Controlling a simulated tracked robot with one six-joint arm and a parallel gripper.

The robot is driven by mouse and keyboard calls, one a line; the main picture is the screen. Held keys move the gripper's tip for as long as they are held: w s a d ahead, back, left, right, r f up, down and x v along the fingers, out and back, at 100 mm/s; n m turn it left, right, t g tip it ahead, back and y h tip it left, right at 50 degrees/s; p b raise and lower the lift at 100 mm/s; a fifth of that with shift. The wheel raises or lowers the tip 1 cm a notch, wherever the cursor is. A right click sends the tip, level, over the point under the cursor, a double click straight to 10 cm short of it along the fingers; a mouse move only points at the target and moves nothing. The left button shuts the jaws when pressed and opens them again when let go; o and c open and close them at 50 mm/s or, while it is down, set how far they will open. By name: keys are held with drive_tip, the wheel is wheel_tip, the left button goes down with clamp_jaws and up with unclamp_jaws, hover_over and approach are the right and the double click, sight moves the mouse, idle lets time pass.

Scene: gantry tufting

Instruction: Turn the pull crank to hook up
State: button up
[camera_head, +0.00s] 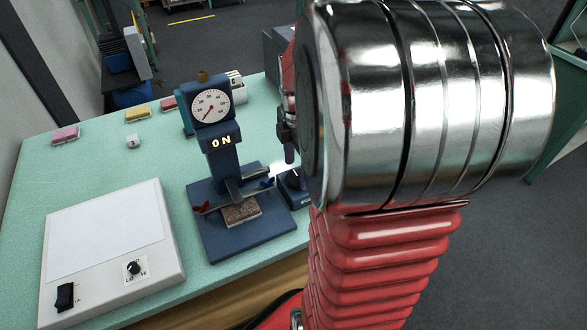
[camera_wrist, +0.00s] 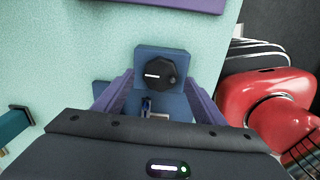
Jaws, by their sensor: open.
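A dark blue tester (camera_head: 222,155) with a round dial gauge and a lit "ON" sign stands on the green bench. A small blue box (camera_head: 293,188) sits at its right side, partly hidden by my arm. In the wrist view the box (camera_wrist: 184,56) carries a round black knob (camera_wrist: 160,73), apparently the pull crank, with a white mark pointing left. My gripper (camera_wrist: 159,78) is open, its two fingers on either side of the box and knob. Contact cannot be told. In the head view my gripper is mostly hidden behind my arm.
A brown sample (camera_head: 241,212) lies on the tester's base beside red and blue handles. A white light panel (camera_head: 105,225) with a switch and dial stands at left. Pink (camera_head: 65,135) and yellow (camera_head: 137,114) blocks lie at the back.

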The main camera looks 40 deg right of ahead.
drive_tip(key=shift+f, duration=1.05)
drive_tip(key=shift+c, duration=0.6)
drive_tip(key=c, duration=0.9)
